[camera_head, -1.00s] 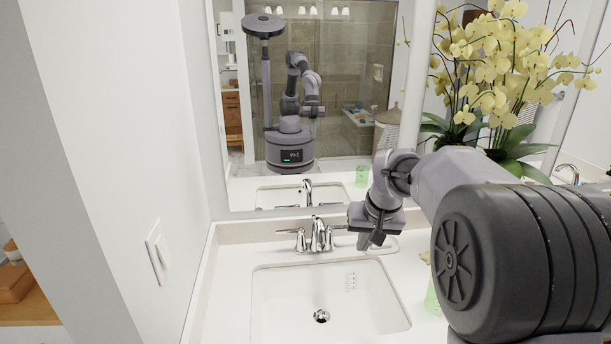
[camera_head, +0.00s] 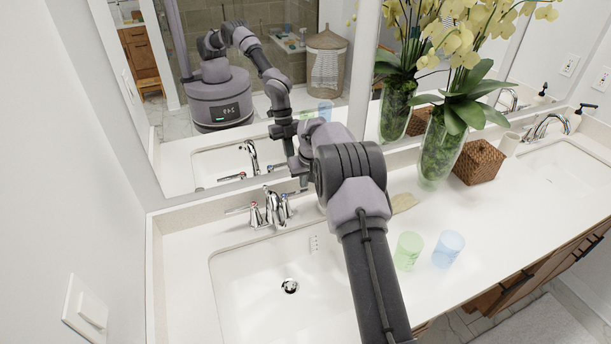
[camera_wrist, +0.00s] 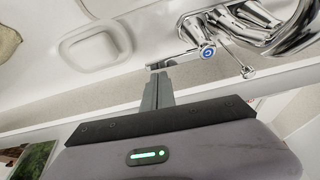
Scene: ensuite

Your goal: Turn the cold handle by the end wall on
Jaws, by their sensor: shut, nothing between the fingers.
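The chrome faucet (camera_head: 271,208) stands behind the near sink (camera_head: 285,284), beside the left end wall. Its cold handle (camera_head: 287,207), on the right, has a blue mark; the hot one (camera_head: 255,215), on the left, has a red mark. In the wrist view the cold handle (camera_wrist: 201,35) shows its blue disc up close, and its lever points toward my fingers. My gripper (camera_head: 304,186) is shut and empty, just right of the cold handle. Its fingertips (camera_wrist: 158,70) appear close to the lever's end; I cannot tell if they touch. The arm partly hides the counter behind.
A green cup (camera_head: 408,251) and a blue cup (camera_head: 448,249) stand right of my arm. A soap dish (camera_wrist: 95,46) lies close to the gripper. A vase of orchids (camera_head: 437,158) and a woven box (camera_head: 478,163) stand farther right. The mirror (camera_head: 185,150) rises behind the faucet.

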